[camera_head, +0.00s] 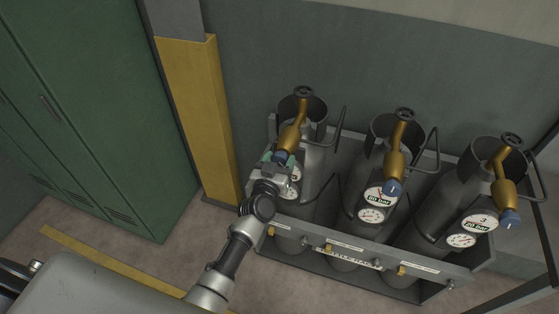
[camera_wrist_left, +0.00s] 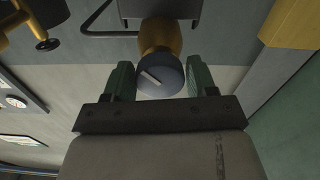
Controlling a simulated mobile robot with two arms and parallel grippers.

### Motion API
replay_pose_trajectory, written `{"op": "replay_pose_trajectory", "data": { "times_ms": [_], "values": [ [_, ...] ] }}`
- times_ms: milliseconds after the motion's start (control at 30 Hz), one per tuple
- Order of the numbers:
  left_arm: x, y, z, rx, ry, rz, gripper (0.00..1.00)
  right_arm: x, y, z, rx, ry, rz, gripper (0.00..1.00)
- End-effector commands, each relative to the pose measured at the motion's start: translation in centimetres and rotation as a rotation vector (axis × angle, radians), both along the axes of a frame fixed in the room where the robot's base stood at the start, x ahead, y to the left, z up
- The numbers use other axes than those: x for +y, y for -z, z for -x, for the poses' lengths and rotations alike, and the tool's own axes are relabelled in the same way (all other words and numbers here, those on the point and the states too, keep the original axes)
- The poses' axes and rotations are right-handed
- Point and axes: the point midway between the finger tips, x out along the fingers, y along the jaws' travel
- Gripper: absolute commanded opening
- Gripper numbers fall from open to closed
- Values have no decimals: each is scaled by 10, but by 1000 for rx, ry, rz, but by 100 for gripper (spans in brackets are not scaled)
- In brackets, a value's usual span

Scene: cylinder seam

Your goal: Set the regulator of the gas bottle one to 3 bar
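Three grey gas bottles stand in a rack, each with a brass regulator and a blue knob. My left gripper (camera_head: 279,158) is at the regulator (camera_head: 292,135) of the leftmost bottle (camera_head: 312,160) and partly covers its dials. The number on this bottle is hidden. In the left wrist view, the blue knob (camera_wrist_left: 160,78) faces me with a tilted white mark. The green fingers of the left gripper (camera_wrist_left: 160,85) stand on either side of it, very close; I cannot tell if they touch. The gauge reading (camera_head: 295,174) is too small to read. My right gripper is not seen.
The middle bottle (camera_head: 374,176) and the right bottle (camera_head: 459,205), labelled 3, have free knobs. The rack (camera_head: 300,258) has a low front rail. A yellow post (camera_head: 205,110) and green lockers (camera_head: 100,100) stand to the left. A grey wall is close behind.

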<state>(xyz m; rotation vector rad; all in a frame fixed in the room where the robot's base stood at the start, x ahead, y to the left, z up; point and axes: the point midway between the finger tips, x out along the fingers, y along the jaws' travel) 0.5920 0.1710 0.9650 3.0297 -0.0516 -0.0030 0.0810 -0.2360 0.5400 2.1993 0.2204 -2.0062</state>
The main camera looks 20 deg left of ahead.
Motion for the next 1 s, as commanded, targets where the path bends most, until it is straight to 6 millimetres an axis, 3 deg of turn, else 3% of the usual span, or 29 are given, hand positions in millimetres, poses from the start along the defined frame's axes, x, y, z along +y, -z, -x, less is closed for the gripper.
{"op": "replay_pose_trajectory", "data": {
  "times_ms": [33, 200, 600, 933, 967, 1000],
  "values": [
    [0, 0, 0, 0, 0, 0, 49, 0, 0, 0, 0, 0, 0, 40],
    [0, 0, 0, 0, 0, 0, 26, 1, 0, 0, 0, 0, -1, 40],
    [0, 0, 0, 7, 0, 198, 26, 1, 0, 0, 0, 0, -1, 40],
    [0, 0, 0, 7, 0, 216, 26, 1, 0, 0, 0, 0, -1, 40],
    [0, 0, 0, 7, 0, 215, 54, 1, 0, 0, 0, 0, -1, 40],
    [0, 0, 0, 7, 0, 215, 60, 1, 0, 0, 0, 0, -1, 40]
  ]
}}
